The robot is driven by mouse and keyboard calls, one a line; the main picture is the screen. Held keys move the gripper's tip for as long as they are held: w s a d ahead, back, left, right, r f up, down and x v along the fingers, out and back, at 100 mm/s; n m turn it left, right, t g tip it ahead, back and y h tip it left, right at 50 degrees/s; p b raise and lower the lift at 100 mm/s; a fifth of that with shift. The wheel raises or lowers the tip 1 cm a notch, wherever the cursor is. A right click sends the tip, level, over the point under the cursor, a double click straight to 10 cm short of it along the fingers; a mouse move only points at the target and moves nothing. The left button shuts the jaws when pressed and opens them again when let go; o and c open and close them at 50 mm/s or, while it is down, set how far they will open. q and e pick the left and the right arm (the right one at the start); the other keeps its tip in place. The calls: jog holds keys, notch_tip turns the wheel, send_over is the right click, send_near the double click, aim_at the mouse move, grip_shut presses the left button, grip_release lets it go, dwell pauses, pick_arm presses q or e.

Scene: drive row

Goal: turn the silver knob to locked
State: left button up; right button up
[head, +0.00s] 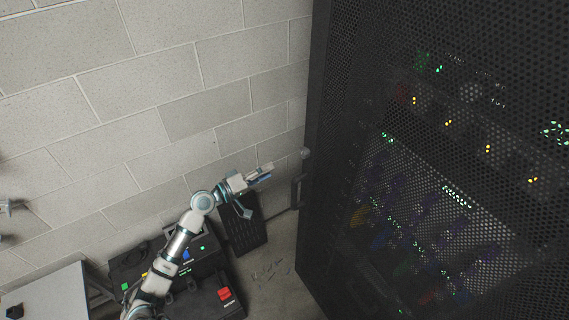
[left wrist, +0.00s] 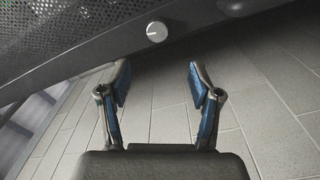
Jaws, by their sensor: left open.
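The silver knob (left wrist: 156,32) is a small round knob with a line mark across its face. It sits on the dark edge of the rack door, and in the head view it shows as a small grey spot (head: 305,153). My left gripper (head: 258,192) is open and empty, to the left of the knob and apart from it. In the left wrist view its two blue-lined fingers (left wrist: 157,80) are spread, with the knob beyond the gap between them.
The tall black rack (head: 440,130) with a perforated door and small lights fills the right side. A dark handle (head: 298,190) is below the knob. A block wall (head: 150,90) stands behind my left arm. Dark cases (head: 215,300) and a pale table (head: 50,295) are low at left.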

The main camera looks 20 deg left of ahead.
pick_arm(q)
jog(key=s+a+m+b, duration=0.2)
jog(key=s+m, duration=0.1)
jog(key=m, duration=0.6)
jog(key=m+p, duration=0.5)
send_near(302, 154)
jog(key=shift+y, duration=0.3)
jog(key=x, duration=0.8)
jog(key=shift+s+r, duration=0.1)
jog(key=shift+r, duration=0.05)
jog(key=shift+w+d, duration=0.35)
jog(key=shift+w, duration=0.15)
